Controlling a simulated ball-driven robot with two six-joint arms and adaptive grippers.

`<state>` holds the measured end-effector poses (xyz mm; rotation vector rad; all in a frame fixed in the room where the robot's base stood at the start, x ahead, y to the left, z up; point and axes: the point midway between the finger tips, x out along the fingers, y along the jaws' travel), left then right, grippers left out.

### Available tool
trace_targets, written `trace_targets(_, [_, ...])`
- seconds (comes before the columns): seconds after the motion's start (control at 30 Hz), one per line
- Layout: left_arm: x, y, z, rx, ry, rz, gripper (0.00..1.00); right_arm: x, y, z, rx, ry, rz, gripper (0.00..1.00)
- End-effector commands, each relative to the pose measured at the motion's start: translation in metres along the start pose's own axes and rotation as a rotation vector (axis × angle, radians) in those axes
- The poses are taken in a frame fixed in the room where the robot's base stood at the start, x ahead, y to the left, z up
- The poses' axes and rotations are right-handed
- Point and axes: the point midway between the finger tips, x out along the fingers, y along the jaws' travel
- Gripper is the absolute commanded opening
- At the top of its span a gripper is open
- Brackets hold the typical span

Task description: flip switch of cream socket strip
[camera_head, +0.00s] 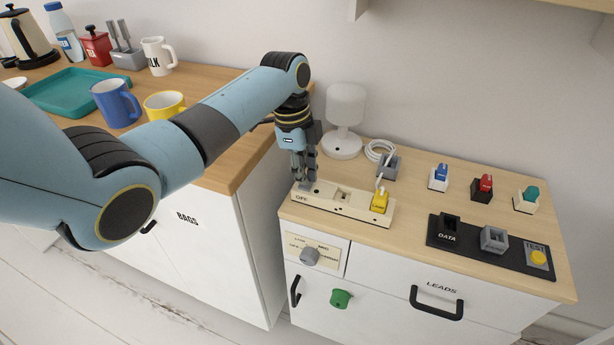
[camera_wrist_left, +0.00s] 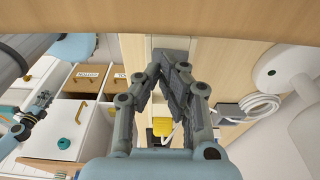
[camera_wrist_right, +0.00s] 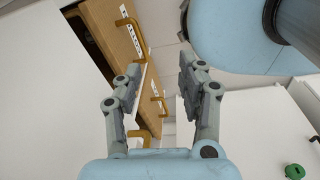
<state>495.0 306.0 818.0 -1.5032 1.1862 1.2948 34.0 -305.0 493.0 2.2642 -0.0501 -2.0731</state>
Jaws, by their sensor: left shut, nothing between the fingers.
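The cream socket strip (camera_head: 355,207) lies along the front left of the desk top, with "OFF" printed at its left end. A yellow plug (camera_head: 379,201) sits in its right end; it also shows in the left wrist view (camera_wrist_left: 162,127). My left gripper (camera_head: 305,186) points down at the strip's left end, its fingers shut and empty. The fingertips are at or just above the strip; I cannot tell if they touch. The switch is not clearly visible, with the fingers over that end. My right gripper (camera_wrist_right: 160,68) shows only in its wrist view, open and empty.
A white lamp (camera_head: 344,112) stands behind the strip. A coiled white cable (camera_head: 381,152) and grey plug lie beside it. Several coloured plugs stand at the back right. A dark panel (camera_head: 480,250) lies at the front right. The left counter holds mugs and a teal tray (camera_head: 72,91).

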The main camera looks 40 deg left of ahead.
Motion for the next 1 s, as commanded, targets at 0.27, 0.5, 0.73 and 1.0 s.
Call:
trace_targets(0.27, [-0.027, 0.000, -0.004, 0.000, 0.000, -0.001, 0.00, -0.029, 0.002, -0.005, 0.000, 0.004, 0.000, 0.40])
trace_targets(0.5, [-0.046, -0.001, -0.007, 0.000, 0.000, -0.001, 0.00, -0.050, 0.004, -0.008, 0.000, 0.007, 0.000, 0.40])
trace_targets(0.73, [-0.061, -0.001, -0.009, 0.000, 0.000, -0.001, 0.00, -0.067, 0.006, -0.011, 0.000, 0.008, 0.002, 0.40])
trace_targets(1.0, [-0.059, 0.000, -0.009, 0.000, 0.000, -0.001, 0.00, -0.065, 0.008, -0.010, -0.001, 0.008, 0.003, 0.40])
